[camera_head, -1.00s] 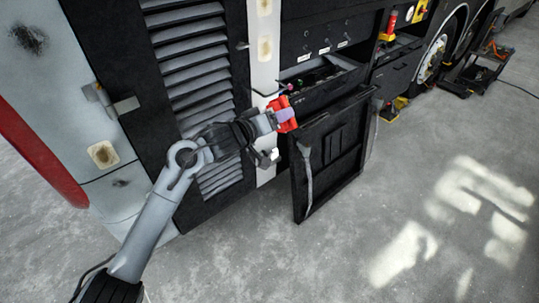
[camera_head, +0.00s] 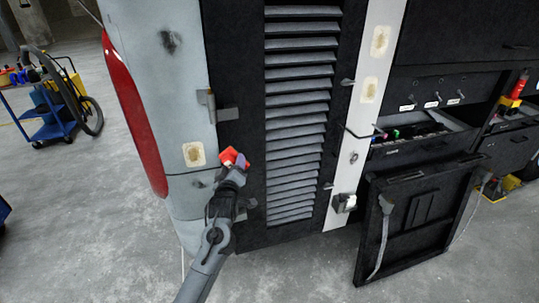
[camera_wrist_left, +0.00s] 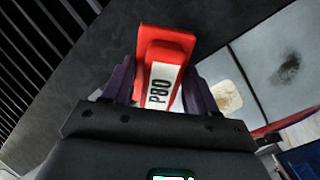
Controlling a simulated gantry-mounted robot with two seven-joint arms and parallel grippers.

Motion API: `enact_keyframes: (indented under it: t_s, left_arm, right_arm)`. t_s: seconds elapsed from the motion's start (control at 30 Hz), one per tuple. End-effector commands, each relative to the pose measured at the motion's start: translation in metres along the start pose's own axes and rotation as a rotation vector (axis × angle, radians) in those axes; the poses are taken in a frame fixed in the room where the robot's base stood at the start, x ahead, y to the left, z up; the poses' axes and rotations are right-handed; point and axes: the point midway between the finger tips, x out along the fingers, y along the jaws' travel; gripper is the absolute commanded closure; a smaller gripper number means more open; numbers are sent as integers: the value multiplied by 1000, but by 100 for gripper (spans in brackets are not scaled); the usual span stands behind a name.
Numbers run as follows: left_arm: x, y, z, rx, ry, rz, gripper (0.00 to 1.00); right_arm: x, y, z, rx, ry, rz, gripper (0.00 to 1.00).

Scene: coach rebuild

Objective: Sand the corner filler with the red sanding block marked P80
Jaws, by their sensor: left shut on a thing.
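My left gripper (camera_head: 238,164) is shut on the red sanding block (camera_head: 229,154). In the left wrist view the red sanding block (camera_wrist_left: 165,62) shows a white label reading P80, between the purple fingers. A tan filler patch (camera_head: 194,154) is on the grey corner panel, just left of the block in the head view. The same-looking patch (camera_wrist_left: 226,97) shows right of the block in the left wrist view. The block appears apart from the patch, in front of the black panel beside it. My right gripper is not in view.
Two more filler patches (camera_head: 379,40) (camera_head: 369,89) are on the white pillar. A hinge (camera_head: 209,107) juts out above the corner patch. An open drawer (camera_head: 420,145) and lowered black flap (camera_head: 418,222) stand at right. A blue cart (camera_head: 52,130) is far left.

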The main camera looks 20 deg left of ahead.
Motion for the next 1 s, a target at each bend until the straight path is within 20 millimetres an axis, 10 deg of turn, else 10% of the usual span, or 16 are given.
enact_keyframes:
  t_s: [0.4, 1.0]
  left_arm:
    - [-25, -120, -20, -5, 198, -192, 66]
    - [2, -147, -29, -4, 231, -219, 66]
  right_arm:
    - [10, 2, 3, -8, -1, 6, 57]
    - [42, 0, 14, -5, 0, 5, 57]
